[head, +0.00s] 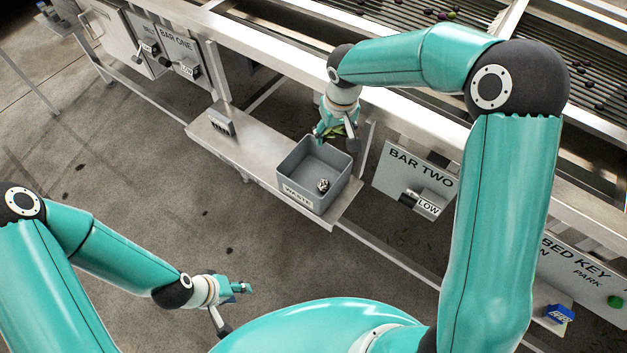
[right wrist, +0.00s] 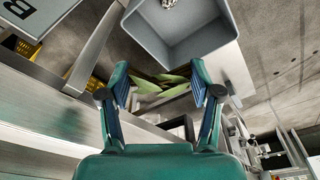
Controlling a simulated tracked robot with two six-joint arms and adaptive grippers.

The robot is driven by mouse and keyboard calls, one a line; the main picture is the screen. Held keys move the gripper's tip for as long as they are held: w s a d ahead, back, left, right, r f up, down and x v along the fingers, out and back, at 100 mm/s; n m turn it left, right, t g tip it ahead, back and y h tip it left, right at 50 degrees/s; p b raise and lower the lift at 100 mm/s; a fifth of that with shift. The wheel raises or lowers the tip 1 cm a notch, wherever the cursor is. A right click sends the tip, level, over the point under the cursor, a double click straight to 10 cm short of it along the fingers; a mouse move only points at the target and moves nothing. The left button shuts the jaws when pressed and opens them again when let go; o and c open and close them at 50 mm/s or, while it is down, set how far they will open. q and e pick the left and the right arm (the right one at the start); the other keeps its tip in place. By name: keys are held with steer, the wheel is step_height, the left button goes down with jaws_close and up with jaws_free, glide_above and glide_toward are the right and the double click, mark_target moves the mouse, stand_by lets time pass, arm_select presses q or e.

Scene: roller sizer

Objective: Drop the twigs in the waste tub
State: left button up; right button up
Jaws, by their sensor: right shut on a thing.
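The grey waste tub (head: 296,169), labelled WASTE, stands on a metal shelf below the machine frame. A small black-and-white object (head: 323,185) lies in it. My right gripper (head: 337,133) is at the tub's far rim in the head view. It is shut on a green leafy twig (right wrist: 162,86), which shows between the fingers in the right wrist view. The tub (right wrist: 190,35) lies just beyond the fingertips there. I cannot tell whether the twig is over the opening. My left gripper (head: 240,290) hangs over bare floor, away from the tub; its jaw state is unclear.
The BAR ONE panel (head: 180,60) is at upper left. Dark fruits lie on the rollers (head: 420,15) behind.

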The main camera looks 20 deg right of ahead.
arm_select(q)
step_height(320, 180, down, 10)
steer(key=b, duration=0.8)
steer(key=shift+r, duration=0.2)
arm_select(e)
step_height(320, 180, down, 12)
steer(key=w+a, duration=0.2)
steer(key=shift+w+a+f+n, duration=0.15)
steer(key=shift+w+n, duration=0.05)
steer(key=shift+n, duration=0.1)
steer(key=o, duration=0.9)
